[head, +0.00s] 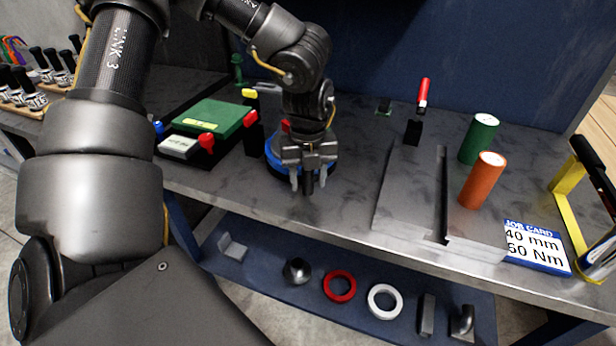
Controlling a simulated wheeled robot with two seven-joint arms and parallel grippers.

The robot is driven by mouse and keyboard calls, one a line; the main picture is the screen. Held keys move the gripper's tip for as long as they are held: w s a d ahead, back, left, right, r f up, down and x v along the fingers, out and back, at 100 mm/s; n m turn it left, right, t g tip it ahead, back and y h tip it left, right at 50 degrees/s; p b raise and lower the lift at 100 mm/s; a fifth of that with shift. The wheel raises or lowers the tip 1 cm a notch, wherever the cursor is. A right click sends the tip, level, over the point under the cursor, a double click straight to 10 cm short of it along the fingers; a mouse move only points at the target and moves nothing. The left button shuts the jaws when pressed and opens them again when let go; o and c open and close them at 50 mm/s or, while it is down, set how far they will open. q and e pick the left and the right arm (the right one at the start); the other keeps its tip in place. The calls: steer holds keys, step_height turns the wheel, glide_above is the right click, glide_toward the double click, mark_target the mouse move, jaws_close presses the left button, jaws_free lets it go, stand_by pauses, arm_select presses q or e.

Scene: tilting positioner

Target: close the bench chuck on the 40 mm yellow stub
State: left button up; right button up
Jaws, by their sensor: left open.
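My left gripper (308,183) points down, open, with its fingers apart over the front of the blue round base (272,158), which I take to be the bench chuck. A dark upright piece shows between the fingers; I cannot tell whether they touch it. My wrist hides most of the chuck and its jaws. I cannot make out a yellow stub. A job card (536,247) at the right reads 40 mm and 50 Nm. My right gripper is not in view.
A red-handled clamp (422,97) stands behind. A green block (214,118) with red knobs is left of the gripper. A lower shelf holds red (340,286) and white (384,301) rings.

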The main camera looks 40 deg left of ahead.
arm_select(q)
steer(key=shift+f, duration=0.15)
steer(key=shift+c, duration=0.4)
jaws_close()
steer(key=shift+a, duration=0.1)
